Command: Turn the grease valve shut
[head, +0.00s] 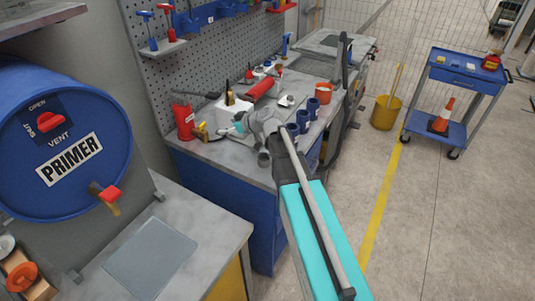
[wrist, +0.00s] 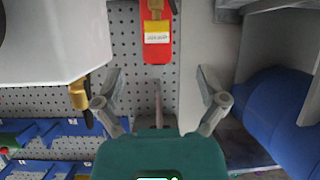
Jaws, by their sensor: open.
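No part in view is labelled as the grease valve, and I cannot tell which one it is. An orange round knob (head: 22,277) sits on a small wooden box at the lower left, beside a pale round knob (head: 7,246). The blue primer drum (head: 110,130) has a red vent knob (head: 50,121) and a tap with a red handle (head: 110,194).
A red container (head: 183,118) stands on the workbench near my gripper; a red, yellow-labelled one (wrist: 157,47) shows in the wrist view. A white box (head: 232,109) and blue cups (head: 304,120) are close by. A pegboard (head: 205,50) rises behind. Open floor lies right.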

